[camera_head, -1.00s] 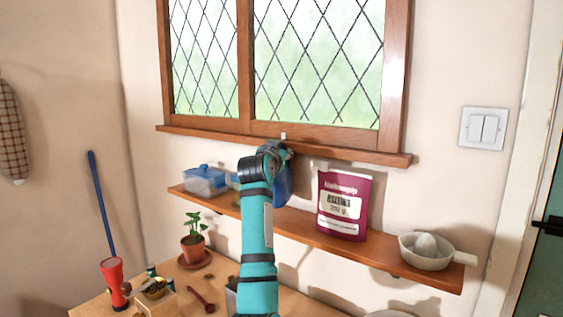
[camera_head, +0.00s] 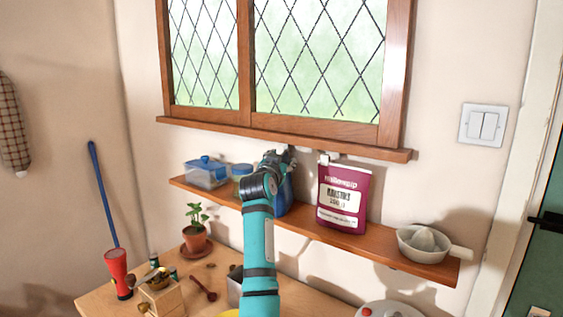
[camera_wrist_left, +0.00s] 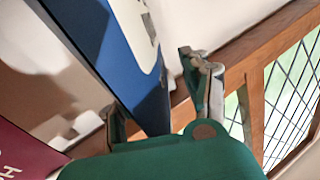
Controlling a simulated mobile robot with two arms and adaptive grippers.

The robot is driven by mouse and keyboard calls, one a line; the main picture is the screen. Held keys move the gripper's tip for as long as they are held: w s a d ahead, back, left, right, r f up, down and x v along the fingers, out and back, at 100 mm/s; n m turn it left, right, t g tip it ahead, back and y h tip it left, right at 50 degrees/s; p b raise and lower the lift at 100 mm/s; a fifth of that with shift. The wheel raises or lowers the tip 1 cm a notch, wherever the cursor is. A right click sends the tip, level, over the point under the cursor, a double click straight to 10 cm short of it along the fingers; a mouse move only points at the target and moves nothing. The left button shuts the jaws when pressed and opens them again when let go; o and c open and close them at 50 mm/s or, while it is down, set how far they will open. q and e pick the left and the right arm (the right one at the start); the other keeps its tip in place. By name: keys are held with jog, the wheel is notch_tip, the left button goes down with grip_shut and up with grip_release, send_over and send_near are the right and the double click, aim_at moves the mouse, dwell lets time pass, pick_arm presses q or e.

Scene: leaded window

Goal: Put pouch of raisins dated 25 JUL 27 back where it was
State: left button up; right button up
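A blue pouch (camera_head: 285,196) stands on the wooden shelf (camera_head: 385,245), partly hidden behind my left arm. In the left wrist view the blue pouch (camera_wrist_left: 125,60) is large and reaches between my fingers. My left gripper (camera_head: 287,156) is at the upper part of this pouch. In the wrist view its fingers are spread on either side of the pouch, with gaps visible. A maroon pouch (camera_head: 343,197) stands upright to the right; its edge also shows in the wrist view (camera_wrist_left: 22,152). No date is readable on either pouch. My right gripper is not in view.
A blue-lidded box (camera_head: 206,174) and a small jar (camera_head: 241,171) stand left on the shelf. The window sill (camera_head: 350,150) runs just above.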

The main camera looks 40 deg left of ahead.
pick_arm(q)
jog(key=shift+s+d+b, duration=0.2)
jog(key=shift+s+b, duration=0.1)
jog(key=shift+s, duration=0.15)
jog(key=b+v, duration=0.3)
jog(key=v, duration=0.8)
jog(key=shift+r, duration=0.1)
